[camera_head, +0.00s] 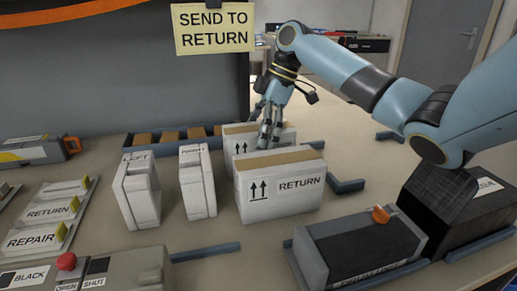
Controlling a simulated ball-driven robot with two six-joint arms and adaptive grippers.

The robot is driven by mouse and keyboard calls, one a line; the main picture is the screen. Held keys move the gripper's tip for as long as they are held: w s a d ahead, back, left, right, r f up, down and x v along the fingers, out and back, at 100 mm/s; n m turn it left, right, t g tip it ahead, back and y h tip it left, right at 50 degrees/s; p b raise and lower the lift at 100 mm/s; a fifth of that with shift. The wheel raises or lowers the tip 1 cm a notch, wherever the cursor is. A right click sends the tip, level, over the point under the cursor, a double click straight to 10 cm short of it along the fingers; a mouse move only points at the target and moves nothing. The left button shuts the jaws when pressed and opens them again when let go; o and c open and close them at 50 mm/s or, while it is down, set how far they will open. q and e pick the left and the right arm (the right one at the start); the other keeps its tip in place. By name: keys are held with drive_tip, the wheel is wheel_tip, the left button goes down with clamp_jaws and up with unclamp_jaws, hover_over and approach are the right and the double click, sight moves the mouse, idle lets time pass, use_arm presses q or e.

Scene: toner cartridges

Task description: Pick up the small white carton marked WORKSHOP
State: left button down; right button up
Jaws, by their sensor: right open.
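A white carton (232,142) with up arrows stands behind a larger white carton marked RETURN (296,200). Its lower front is hidden by the RETURN carton, and the gripper covers part of it, so I cannot read a WORKSHOP label on it. My right gripper (268,138) points down at this rear carton, with its fingers open in front of or over it. I cannot tell whether they touch it. My left gripper is not in view.
Two upright white boxes marked LEFT (138,195) and RIGHT (197,182) stand left of the RETURN carton. A dark tray (362,245) holds a unit at front right. Low dark rails (347,186) edge the cartons. A hanging sign (213,28) reads SEND TO RETURN.

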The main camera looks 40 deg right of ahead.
drive_tip(key=shift+f, duration=0.2)
idle(0.6)
drive_tip(key=shift+c, duration=0.4)
drive_tip(key=c, duration=1.4)
